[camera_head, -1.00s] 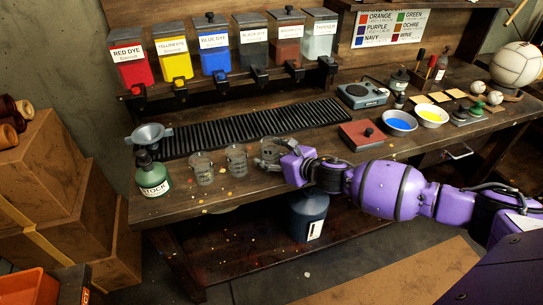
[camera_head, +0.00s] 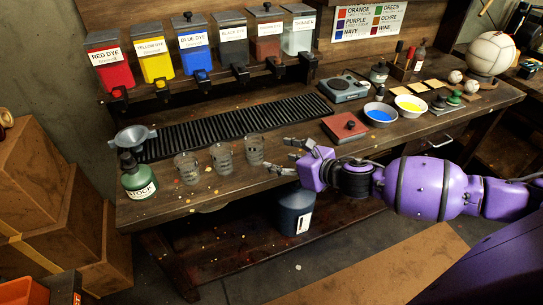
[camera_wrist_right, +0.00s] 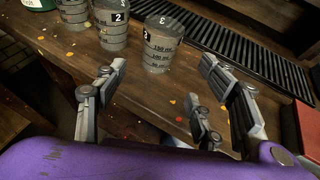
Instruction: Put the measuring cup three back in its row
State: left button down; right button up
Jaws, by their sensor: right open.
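Three clear measuring cups stand upright in a row near the bench's front edge: a left cup (camera_head: 188,168), a middle cup (camera_head: 222,159) and measuring cup three (camera_head: 254,151) at the right end. In the right wrist view, cup three (camera_wrist_right: 163,48) shows a "3" and printed graduations, and the middle cup (camera_wrist_right: 113,30) shows a "2". My right gripper (camera_head: 280,156) is open and empty, just right of cup three and apart from it. Its spread fingers also show in the right wrist view (camera_wrist_right: 152,88). My left gripper is not in view.
A green stock bottle (camera_head: 138,180) and a grey funnel (camera_head: 133,138) stand left of the cups. A black slatted rack (camera_head: 235,124) lies behind them. Dye containers (camera_head: 197,52) line the back.

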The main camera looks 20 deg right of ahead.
jog(key=s+a+f+m+g+h, duration=0.1)
jog(key=s+a+f+m, duration=0.1)
jog(key=s+f+m, duration=0.8)
jog(key=s+a+f+m+g+h, duration=0.1)
jog(key=s+a+f+m+h, duration=0.1)
jog(key=s+f+m, duration=0.9)
jog(key=s+a+m, duration=0.1)
jog(key=s+m, duration=0.4)
jog(key=m, duration=0.4)
jog(key=shift+s+a+m, duration=0.25)
jog(key=shift+s+m, duration=0.1)
jog(key=shift+m, duration=0.05)
jog(key=s+f+m, duration=0.1)
jog(key=s+m, duration=0.2)
jog(key=s+d+f+m+g+h, duration=0.1)
jog(key=s+m, duration=0.2)
jog(key=s+f+m+h, duration=0.1)
jog(key=s+f+m, duration=0.1)
jog(key=s+m, duration=0.1)
jog(key=shift+s+d+f+m+g, duration=0.1)
jog(key=shift+s+d+m+g, duration=0.25)
jog(key=shift+s, duration=0.25)
jog(key=shift+c, duration=0.3)
